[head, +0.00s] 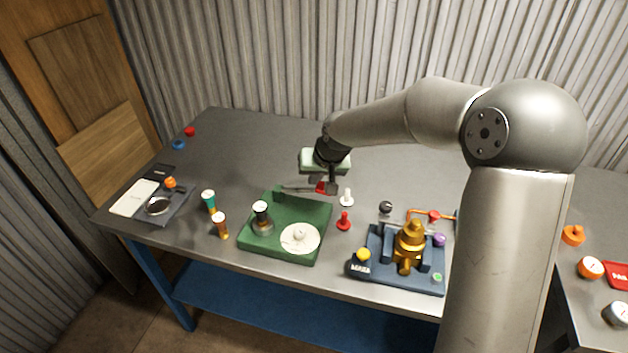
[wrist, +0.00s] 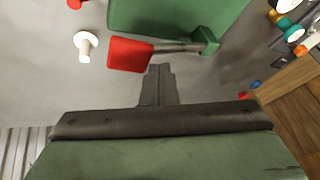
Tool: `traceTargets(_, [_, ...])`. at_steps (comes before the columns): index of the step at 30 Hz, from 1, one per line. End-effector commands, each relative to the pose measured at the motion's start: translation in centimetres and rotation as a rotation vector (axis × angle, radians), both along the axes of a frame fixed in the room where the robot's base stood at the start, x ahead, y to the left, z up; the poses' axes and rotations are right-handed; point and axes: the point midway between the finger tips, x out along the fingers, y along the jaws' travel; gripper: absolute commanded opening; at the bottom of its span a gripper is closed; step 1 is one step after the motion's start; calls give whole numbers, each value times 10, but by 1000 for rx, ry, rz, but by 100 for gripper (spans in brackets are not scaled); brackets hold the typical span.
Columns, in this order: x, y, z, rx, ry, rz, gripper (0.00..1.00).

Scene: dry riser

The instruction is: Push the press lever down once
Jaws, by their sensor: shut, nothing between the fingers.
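I take the lever to be the grey bar (head: 297,188) with a red flat handle (head: 321,187), joined to the base's back edge. In the wrist view the red handle (wrist: 130,54) points left and the bar (wrist: 178,47) meets a green post. My gripper (head: 333,189) is shut and empty beside the handle. Its fingertips (wrist: 160,70) appear close to the handle's bar end; I cannot tell whether they touch.
The base carries a dark cup (head: 262,224) and a white disc (head: 300,238). A red peg (head: 344,221) and a white peg (head: 347,197) stand to the right. A blue fixture with a brass valve (head: 410,247) stands farther right. Orange and green-topped vials (head: 220,226) stand left. The back is clear.

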Motion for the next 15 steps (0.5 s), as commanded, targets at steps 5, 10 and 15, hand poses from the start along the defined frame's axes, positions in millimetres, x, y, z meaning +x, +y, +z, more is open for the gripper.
traceTargets(5, [-1,-1,-3,-1,1,-1,0])
traceTargets(10, [-1,-2,-5,-1,2,-1,0])
traceTargets(15, [-1,-3,-7,-1,2,-1,0])
